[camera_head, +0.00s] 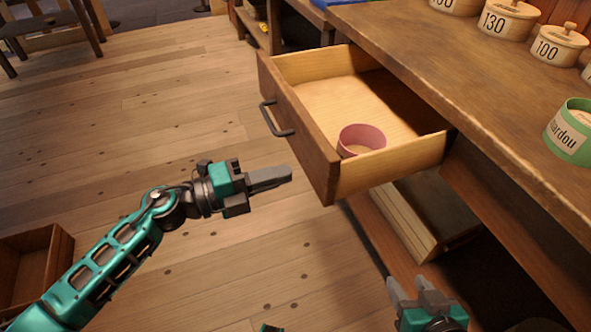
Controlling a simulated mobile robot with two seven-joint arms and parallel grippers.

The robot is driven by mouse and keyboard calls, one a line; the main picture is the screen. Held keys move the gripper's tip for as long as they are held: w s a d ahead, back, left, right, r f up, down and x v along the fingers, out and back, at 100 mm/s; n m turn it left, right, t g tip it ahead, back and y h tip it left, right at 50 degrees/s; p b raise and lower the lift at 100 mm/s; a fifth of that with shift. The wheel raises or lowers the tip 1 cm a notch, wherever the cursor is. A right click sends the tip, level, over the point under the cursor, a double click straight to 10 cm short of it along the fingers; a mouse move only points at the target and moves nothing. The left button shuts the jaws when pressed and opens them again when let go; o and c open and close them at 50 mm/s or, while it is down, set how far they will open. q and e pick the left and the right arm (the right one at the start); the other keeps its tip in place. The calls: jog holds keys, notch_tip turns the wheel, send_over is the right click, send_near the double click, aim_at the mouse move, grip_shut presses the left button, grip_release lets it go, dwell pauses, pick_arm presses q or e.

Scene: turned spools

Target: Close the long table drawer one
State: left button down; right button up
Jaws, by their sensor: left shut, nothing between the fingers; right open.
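The wooden drawer (300,133) of the long table (440,60) is pulled out, with its front panel facing left and a dark metal handle (275,119) on it. A pink round container (362,137) stands inside the drawer near its near end. My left gripper (290,174) is shut and empty, to the left of the drawer front and below the handle in the picture. I cannot tell whether its tip touches the panel. My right gripper (408,285) is open and empty, low in the picture, below the drawer and near the table's underside.
Several numbered wooden canisters (557,46) and a green labelled container (571,130) stand on the table. A wooden box-like piece (395,220) shows under the drawer. A wooden crate (35,258) lies at the left edge and a dark chair (50,28) stands at the upper left. The floor left of the drawer is clear.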

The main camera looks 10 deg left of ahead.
aim_at(312, 166)
pick_arm(q)
jog(key=shift+x, duration=1.85)
pick_arm(e)
jog(key=shift+f, duration=0.2)
